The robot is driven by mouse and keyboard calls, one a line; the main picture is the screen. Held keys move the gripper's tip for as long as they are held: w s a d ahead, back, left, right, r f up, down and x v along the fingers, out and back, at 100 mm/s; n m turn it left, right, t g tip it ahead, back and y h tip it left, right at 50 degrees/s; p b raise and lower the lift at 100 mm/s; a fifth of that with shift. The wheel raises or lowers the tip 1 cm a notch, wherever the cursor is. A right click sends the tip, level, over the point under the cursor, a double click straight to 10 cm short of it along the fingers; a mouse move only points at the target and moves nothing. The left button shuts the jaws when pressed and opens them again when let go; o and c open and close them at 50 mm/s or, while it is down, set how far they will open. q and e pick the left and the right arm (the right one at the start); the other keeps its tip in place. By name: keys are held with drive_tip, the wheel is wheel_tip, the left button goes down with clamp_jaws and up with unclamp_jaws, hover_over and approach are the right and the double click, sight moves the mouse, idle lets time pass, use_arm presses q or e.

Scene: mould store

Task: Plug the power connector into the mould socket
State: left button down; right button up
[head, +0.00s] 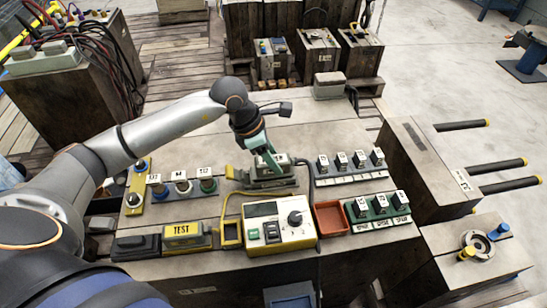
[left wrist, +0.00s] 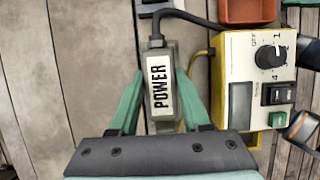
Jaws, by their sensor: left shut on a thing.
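The power connector (left wrist: 160,88), a grey block with a white POWER label, is between the two teal fingers of my left gripper (left wrist: 158,95), which is shut on it. A black cable leaves its end. In the head view my left gripper (head: 266,153) is over the middle of the bench. A low grey housing with a yellow lever (head: 268,183), which looks like the mould socket, lies directly below it. I cannot tell whether connector and housing touch. My right gripper is not in view.
A yellow tester box (head: 278,228) with a dial stands in front, beside a red tray (head: 331,217). A yellow TEST block (head: 186,231) is at front left. Racks of labelled plugs (head: 350,165) stand at right, and labelled round fittings (head: 182,186) at left.

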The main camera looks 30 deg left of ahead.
use_arm(q)
drive_tip(key=shift+f+b, duration=0.3)
drive_tip(key=shift+b, duration=0.15)
idle(0.5)
unclamp_jaws()
drive_tip(key=shift+f, duration=0.1)
idle(0.5)
drive_tip(key=shift+r+p, duration=2.5)
drive_tip(key=shift+r, duration=1.35)
